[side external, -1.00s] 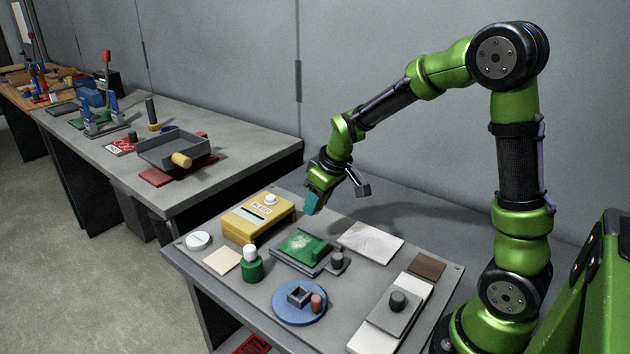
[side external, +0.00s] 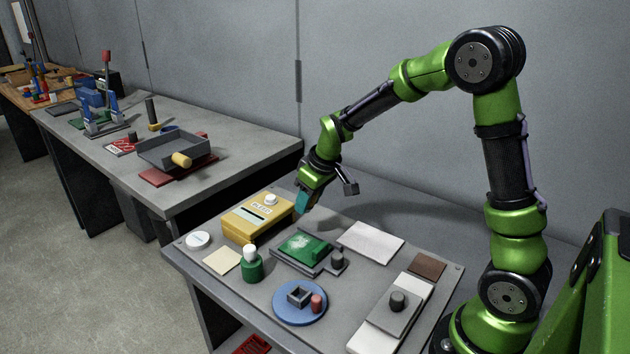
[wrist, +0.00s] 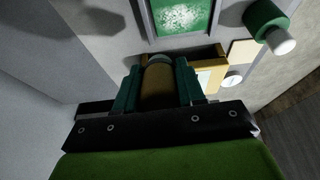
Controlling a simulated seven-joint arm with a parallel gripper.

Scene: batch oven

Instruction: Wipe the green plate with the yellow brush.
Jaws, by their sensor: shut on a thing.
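The green plate (side external: 292,243) lies in a grey fixture mid-table, with a whitish, speckled patch on it. It shows at the top of the wrist view (wrist: 172,30). My gripper (side external: 303,203) is in the air behind the plate, close to the right end of the yellow box. In the wrist view its teal fingers are shut on a dull yellow cylindrical thing, which I take to be the yellow brush (wrist: 158,88). Its far end is not clear, and the side view does not show it. The gripper is apart from the plate.
The yellow box (side external: 250,226) with a white knob stands left of the gripper. A green bottle with a white top (side external: 251,266) stands in front of the plate. A blue disc (side external: 283,314), a white sheet (side external: 370,242) and a grey block with a black knob (side external: 383,325) lie around.

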